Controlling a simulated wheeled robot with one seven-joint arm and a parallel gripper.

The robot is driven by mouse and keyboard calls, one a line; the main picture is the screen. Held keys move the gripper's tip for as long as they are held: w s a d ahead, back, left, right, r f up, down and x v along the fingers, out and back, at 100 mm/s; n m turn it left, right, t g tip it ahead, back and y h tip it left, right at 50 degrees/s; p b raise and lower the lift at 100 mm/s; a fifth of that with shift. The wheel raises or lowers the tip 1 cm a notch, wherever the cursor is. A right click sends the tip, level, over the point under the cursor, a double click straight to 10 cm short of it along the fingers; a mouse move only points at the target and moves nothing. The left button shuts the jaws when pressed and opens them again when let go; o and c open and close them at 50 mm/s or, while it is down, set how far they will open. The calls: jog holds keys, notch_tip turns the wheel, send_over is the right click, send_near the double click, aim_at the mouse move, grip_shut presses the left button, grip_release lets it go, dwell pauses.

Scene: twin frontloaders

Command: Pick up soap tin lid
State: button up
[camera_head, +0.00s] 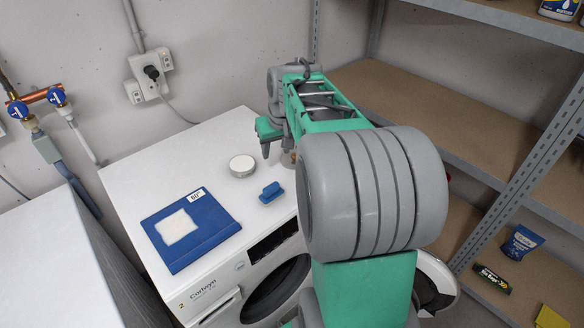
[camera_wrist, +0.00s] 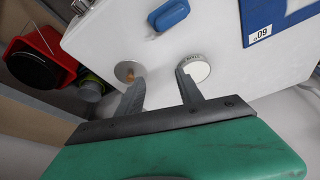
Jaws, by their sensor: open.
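A white round tin-like disc (camera_head: 242,165) with lettering on its rim lies flat on the white washer top. It also shows in the wrist view (camera_wrist: 195,68), beside the tip of the right finger. A second small round metallic piece with a brown centre (camera_wrist: 122,70) lies near the left finger, which partly covers it. I cannot tell for certain which of the two is the soap tin lid. My gripper (camera_wrist: 160,76) is open and empty, above the washer top with its fingers apart.
A blue brush-like block (camera_head: 271,192) and a blue panel (camera_head: 192,229) with a white square lie nearer the washer's front. A red container (camera_wrist: 35,50) stands beyond the washer edge. Metal shelving (camera_head: 440,110) stands right. The washer's back left is clear.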

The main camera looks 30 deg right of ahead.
send_near(288, 161)
jog(key=shift+m, duration=0.3)
jog(key=d+f, duration=0.1)
jog(key=f, duration=0.1)
jog(key=w+f, duration=0.1)
jog(key=f, duration=0.1)
jog(key=w+d+f, duration=0.1)
jog(key=f, duration=0.1)
jog(key=shift+w+d, duration=0.2)
jog(key=shift+d, duration=0.1)
grip_shut()
